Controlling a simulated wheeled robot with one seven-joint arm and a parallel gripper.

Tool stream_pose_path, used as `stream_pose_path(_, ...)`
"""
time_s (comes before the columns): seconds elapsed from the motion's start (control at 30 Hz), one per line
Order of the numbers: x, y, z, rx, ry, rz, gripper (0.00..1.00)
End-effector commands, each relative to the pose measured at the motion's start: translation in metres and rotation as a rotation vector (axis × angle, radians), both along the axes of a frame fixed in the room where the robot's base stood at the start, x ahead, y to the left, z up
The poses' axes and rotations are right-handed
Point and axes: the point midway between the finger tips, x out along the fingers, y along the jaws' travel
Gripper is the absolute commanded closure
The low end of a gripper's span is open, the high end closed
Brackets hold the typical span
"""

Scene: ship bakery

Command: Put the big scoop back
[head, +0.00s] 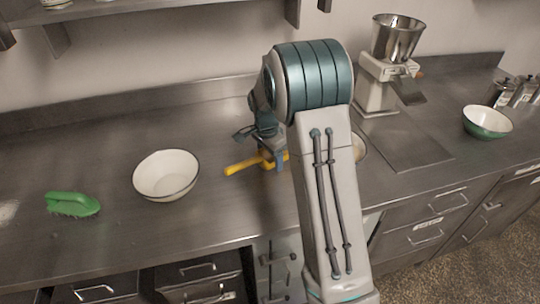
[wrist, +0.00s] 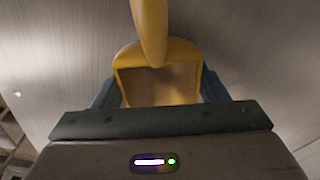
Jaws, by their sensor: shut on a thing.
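A yellow scoop (head: 243,166) shows in the head view near the middle of the steel counter, its handle pointing left. My gripper (head: 272,160) is around its right part, which my arm partly hides. In the wrist view the scoop (wrist: 158,60) fills the space between my jaws, with its hollow toward the camera and its handle running up out of the picture. My gripper (wrist: 158,98) is shut on it. I cannot tell whether the scoop touches the counter.
A white bowl (head: 166,175) stands to the left of the scoop, and a green brush (head: 73,204) lies farther left. Another pale bowl (head: 359,147) is mostly hidden behind my arm. A scale or mill with a steel hopper (head: 397,38) and a green bowl (head: 487,122) stand to the right.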

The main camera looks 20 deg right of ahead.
Motion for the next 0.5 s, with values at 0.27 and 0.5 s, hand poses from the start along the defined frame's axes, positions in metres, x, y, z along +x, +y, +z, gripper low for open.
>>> stream_pose_path(0.27,0.0001,0.0000,-0.0022,0.000,0.000,0.000,0.65)
stream_pose_path(0.5,0.0001,0.0000,-0.0073,0.000,0.000,0.000,0.65)
